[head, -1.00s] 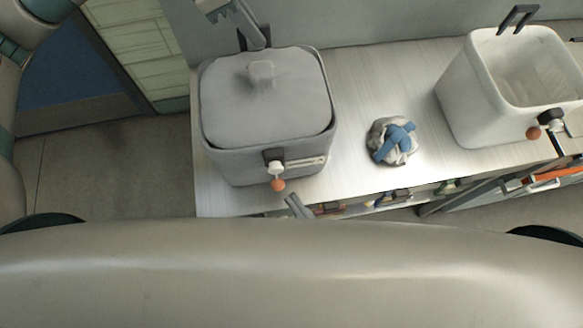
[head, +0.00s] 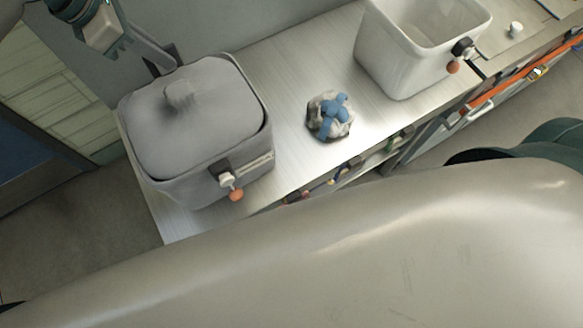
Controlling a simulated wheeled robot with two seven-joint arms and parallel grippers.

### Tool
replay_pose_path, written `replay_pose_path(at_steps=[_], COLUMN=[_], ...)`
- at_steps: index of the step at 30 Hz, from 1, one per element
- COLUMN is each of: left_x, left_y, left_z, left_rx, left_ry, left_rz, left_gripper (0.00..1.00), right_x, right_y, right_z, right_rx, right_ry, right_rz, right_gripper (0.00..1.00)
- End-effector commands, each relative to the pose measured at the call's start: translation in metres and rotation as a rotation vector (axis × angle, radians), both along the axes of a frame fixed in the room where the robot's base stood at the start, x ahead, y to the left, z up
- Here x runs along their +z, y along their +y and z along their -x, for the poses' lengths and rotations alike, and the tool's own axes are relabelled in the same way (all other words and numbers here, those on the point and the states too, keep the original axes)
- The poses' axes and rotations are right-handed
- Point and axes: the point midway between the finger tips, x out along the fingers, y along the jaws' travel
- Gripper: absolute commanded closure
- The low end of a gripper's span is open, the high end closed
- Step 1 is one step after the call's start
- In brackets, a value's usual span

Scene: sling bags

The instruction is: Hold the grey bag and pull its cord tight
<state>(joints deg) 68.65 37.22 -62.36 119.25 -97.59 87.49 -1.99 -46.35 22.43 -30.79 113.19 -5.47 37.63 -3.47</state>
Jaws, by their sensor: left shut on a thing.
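The grey bag (head: 195,120) stands upright at the left end of the pale counter, its soft grey top gathered into a knob. On its front are a dark tab, a white toggle (head: 228,179) and an orange cord ball (head: 236,195) hanging just below. I cannot tell how tight the cord is. My left gripper (head: 163,62) reaches in from the upper left and is shut at the bag's back rim, on its dark handle loop; the grip itself is partly hidden. My right gripper is not in view.
A blue-and-grey crumpled bundle (head: 329,116) lies mid-counter. An open white bag (head: 397,58) with its own orange ball (head: 453,67) stands farther right. A small white cylinder (head: 515,29) sits at the far right.

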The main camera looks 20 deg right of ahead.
Motion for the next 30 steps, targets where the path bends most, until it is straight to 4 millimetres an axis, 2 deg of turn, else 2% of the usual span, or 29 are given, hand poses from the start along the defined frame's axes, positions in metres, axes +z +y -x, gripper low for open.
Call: replay_pose_path(at_steps=[1,2,4,17,23,30], left_x=[-0.001,-0.001,-0.001,0.006,0.027,0.066], left_y=[0.000,0.000,0.000,0.003,0.012,0.028], left_z=[0.001,0.001,0.001,0.000,0.002,0.005], left_rx=[-0.001,-0.001,-0.001,0.000,0.001,0.002], left_ry=[0.002,0.002,0.002,-0.001,-0.003,-0.003], left_rz=[-0.002,-0.002,-0.001,0.000,-0.001,0.001], left_gripper=[1.00,0.86,0.69,0.69,0.69,0.69], right_x=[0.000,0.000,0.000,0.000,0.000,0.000], right_y=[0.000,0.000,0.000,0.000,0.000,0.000], right_z=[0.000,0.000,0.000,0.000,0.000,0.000], right_rx=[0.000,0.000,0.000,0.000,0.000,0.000], right_ry=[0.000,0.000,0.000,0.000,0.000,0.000], right_rz=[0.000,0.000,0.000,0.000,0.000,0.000], right_gripper=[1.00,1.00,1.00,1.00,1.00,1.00])
